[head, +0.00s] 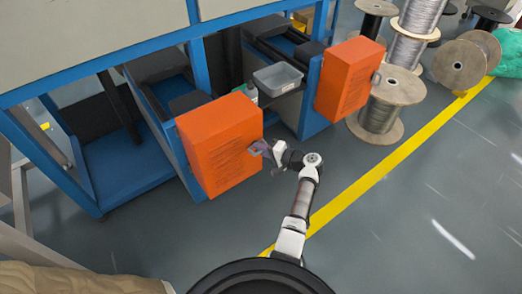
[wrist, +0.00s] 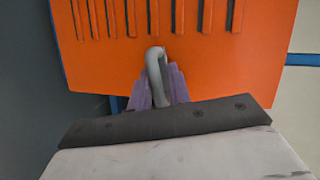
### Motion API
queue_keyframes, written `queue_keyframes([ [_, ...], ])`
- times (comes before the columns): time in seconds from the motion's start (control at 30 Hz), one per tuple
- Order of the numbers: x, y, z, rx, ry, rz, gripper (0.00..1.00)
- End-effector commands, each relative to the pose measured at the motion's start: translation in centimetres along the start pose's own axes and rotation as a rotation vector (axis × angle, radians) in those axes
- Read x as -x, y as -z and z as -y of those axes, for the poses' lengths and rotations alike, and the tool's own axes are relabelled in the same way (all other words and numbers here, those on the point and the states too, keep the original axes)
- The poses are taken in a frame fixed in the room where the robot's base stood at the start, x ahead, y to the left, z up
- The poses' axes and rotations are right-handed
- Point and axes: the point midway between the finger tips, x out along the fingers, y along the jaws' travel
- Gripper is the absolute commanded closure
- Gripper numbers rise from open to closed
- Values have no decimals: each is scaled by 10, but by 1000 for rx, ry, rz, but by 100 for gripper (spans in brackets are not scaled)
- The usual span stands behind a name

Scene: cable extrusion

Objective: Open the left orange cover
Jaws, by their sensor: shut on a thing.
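The left orange cover (head: 219,143) is a boxy, slotted panel on the blue machine frame, and it looks closed. In the wrist view the orange cover (wrist: 175,60) fills the upper middle, with a row of slots along its top. A grey handle (wrist: 156,75) sticks out from its lower part. My gripper (head: 259,148) is at the right side of the left cover. In the wrist view my gripper's purple fingers (wrist: 173,85) are shut on the grey handle. The fingers hide part of the handle.
A second orange cover (head: 348,77) is to the right. A grey bin (head: 278,79) sits between the covers. Several cable spools (head: 391,93) stand at the right. A yellow floor line (head: 385,172) runs past my arm. The floor at the lower right is clear.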

Motion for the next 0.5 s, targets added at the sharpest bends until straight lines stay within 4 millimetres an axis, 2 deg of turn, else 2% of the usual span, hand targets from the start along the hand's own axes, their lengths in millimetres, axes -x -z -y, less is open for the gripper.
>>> queue_keyframes([
  [0.03,5,3,-8,-33,-1,-12,100],
  [0.5,5,2,-9,-126,38,7,100],
])
